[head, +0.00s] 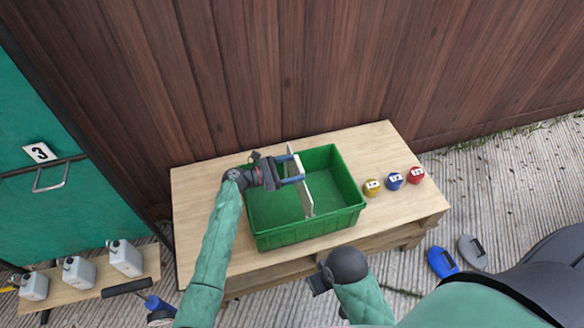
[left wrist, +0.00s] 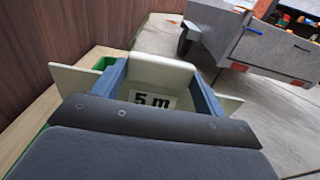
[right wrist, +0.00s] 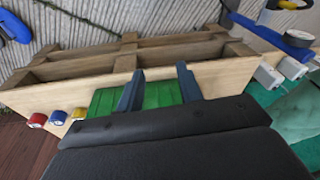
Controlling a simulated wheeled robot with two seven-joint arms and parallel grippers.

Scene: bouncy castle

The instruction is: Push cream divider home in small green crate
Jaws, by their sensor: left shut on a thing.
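The small green crate (head: 262,240) stands on a wooden bench. The cream divider (head: 307,198) stands across the crate's middle, its far end showing above the back rim. My left gripper (head: 298,170) is shut on the divider from the left side. In the left wrist view, the cream divider (left wrist: 155,75) lies between and beyond both fingers, with a "5 m" label low on it. Its lower edge and how deep it sits are hidden. My right gripper (right wrist: 158,85) is open and empty near the bench's front; the green crate (right wrist: 155,97) shows beyond its fingers.
The wooden bench (head: 205,190) has bare room left of the crate. Yellow (head: 372,187), blue (head: 394,181) and red (head: 416,174) numbered tins stand right of it. A brown plank wall (head: 300,70) rises behind. Grey canisters (head: 125,257) stand on a low board at left.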

